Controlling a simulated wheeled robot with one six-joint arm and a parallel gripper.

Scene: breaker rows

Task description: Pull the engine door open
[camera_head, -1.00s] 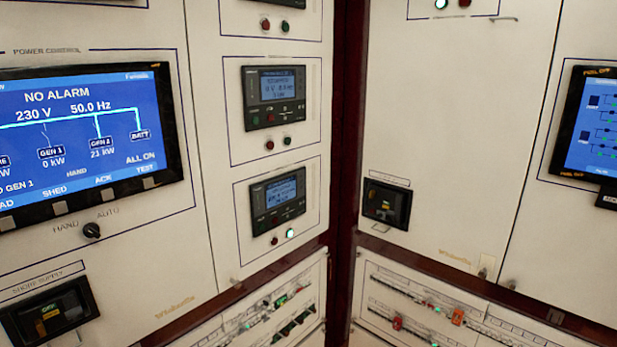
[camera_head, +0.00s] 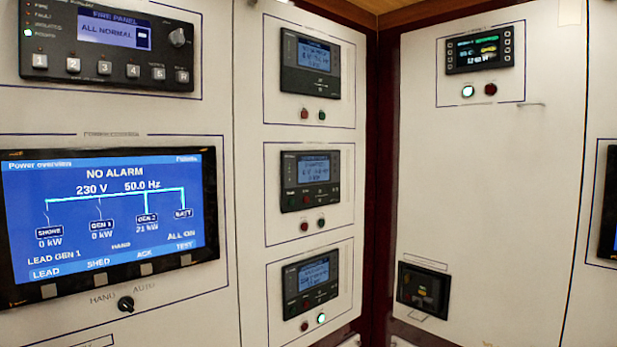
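No door marked as the engine door can be made out in the head view. White panel fronts fill the picture, a left wall (camera_head: 255,215) and a right wall (camera_head: 520,200) meeting at a dark red corner post (camera_head: 382,150). A small thin handle-like bar (camera_head: 531,104) shows on the right wall; I cannot tell what it belongs to. My gripper is not in view.
A large blue power screen (camera_head: 110,215) and a fire panel (camera_head: 110,45) are on the left. Three small controllers, one of them the middle controller (camera_head: 310,181), stand in a column. A black breaker unit (camera_head: 423,290) is low on the right wall.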

